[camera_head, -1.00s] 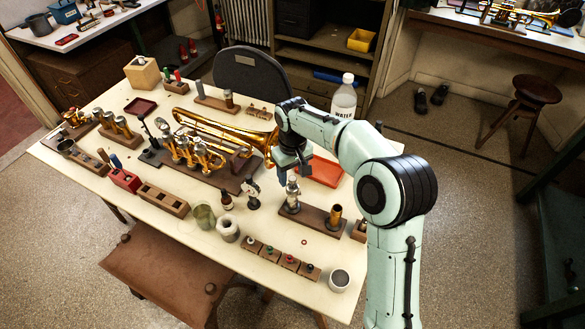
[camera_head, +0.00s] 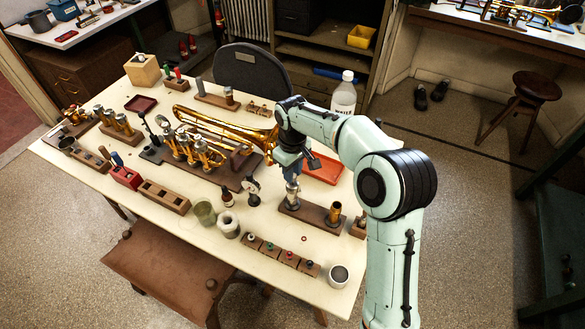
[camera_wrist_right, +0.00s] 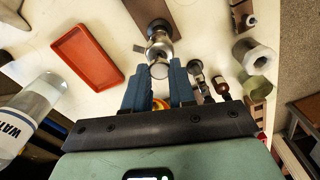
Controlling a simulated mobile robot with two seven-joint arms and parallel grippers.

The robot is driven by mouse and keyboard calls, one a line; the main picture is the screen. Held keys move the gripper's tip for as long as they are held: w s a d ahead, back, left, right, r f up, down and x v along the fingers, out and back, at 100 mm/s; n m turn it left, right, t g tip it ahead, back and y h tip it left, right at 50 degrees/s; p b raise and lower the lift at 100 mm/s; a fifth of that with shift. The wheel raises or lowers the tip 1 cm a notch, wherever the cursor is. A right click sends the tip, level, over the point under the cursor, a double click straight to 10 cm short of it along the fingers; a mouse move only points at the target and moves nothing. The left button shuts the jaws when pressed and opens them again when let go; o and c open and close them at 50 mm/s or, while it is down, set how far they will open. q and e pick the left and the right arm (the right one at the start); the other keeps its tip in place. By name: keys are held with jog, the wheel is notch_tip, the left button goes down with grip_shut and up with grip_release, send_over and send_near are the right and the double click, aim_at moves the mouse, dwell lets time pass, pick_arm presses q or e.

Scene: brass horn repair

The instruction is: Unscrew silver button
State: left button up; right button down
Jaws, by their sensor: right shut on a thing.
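A silver valve (camera_head: 292,198) stands upright on a dark wooden block (camera_head: 318,216) near the right end of the workbench. My right gripper (camera_head: 291,177) points down over the valve's top and covers its silver button in the head view. In the right wrist view the silver button (camera_wrist_right: 159,71) lies between the blue fingertips of the right gripper (camera_wrist_right: 158,74), with the valve body (camera_wrist_right: 158,44) beyond it. The gripper is shut on the button. My left gripper is not in view.
A brass tube (camera_head: 334,213) stands on the same block. A red tray (camera_head: 325,170) and a water bottle (camera_head: 344,95) are behind. A brass trumpet (camera_head: 222,132) lies to the left. A small dial tool (camera_head: 251,187) and several button blocks (camera_head: 290,258) are near the valve.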

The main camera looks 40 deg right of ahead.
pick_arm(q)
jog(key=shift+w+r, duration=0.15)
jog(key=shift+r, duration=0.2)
pick_arm(e)
jog(key=shift+n, duration=1.1)
jog(key=shift+r+n+p, duration=0.1)
jog(key=shift+n+p, duration=0.45)
jog(key=shift+n, duration=0.55)
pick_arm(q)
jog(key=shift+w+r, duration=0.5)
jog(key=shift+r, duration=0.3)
pick_arm(e)
jog(key=shift+n, duration=1.4)
pick_arm(q)
jog(key=shift+p, duration=0.3)
pick_arm(e)
jog(key=n+p, duration=0.1)
jog(key=n, duration=0.2)
jog(key=shift+n, duration=0.3)
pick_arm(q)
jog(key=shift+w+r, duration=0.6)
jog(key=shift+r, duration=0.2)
pick_arm(e)
jog(key=shift+n, duration=0.8)
